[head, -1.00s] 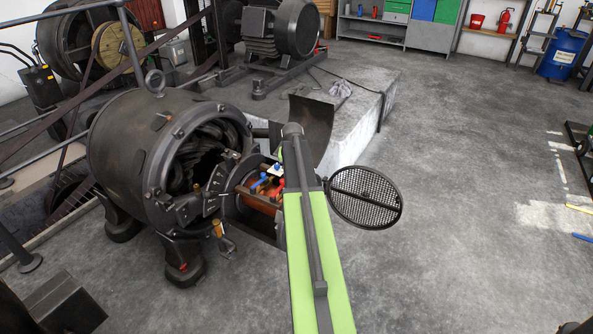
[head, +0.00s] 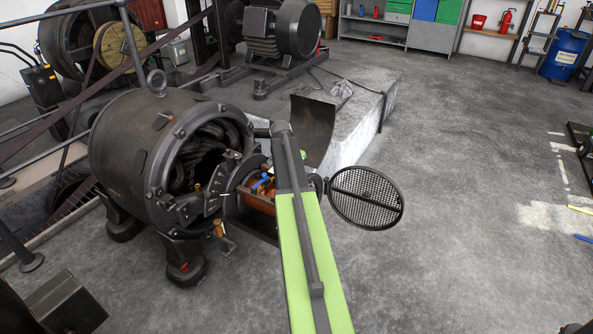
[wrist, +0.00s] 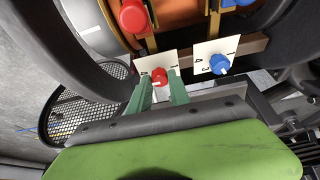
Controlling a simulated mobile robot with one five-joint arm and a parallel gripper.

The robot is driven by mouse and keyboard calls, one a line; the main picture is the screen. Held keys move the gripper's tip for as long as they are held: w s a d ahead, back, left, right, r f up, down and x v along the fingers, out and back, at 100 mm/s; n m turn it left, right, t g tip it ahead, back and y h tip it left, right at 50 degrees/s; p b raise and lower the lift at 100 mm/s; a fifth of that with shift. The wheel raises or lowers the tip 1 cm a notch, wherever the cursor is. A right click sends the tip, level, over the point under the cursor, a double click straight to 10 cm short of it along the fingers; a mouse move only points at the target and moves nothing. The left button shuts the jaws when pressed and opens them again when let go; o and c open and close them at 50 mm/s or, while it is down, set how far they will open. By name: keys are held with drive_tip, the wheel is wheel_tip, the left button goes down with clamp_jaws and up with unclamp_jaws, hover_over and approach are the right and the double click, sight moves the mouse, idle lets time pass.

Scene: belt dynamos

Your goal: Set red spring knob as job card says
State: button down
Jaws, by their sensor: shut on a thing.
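In the wrist view my gripper (wrist: 161,84) has its two green fingers on either side of a small red knob (wrist: 159,74), shut on it. The knob stands in front of a white scale plate (wrist: 144,68). The plate's figures are mostly hidden. A blue knob (wrist: 219,64) stands to the right on its own white plate (wrist: 203,49) with small figures. A larger red knob (wrist: 132,16) is above left. In the head view my arm hides the gripper and red knob; a blue knob (head: 261,181) shows beside it. No readable job card shows.
The dark dynamo (head: 130,140) stands left of my arm with its end open. A round mesh cover (head: 365,196) hangs open at right, and a curved dark plate (head: 312,128) stands behind.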

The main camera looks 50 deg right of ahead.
drive_tip(key=shift+a, duration=0.1)
drive_tip(key=c, duration=1.2)
unclamp_jaws()
drive_tip(key=p+v, duration=1.6)
drive_tip(key=v, duration=0.1)
drive_tip(key=shift+r, duration=0.15)
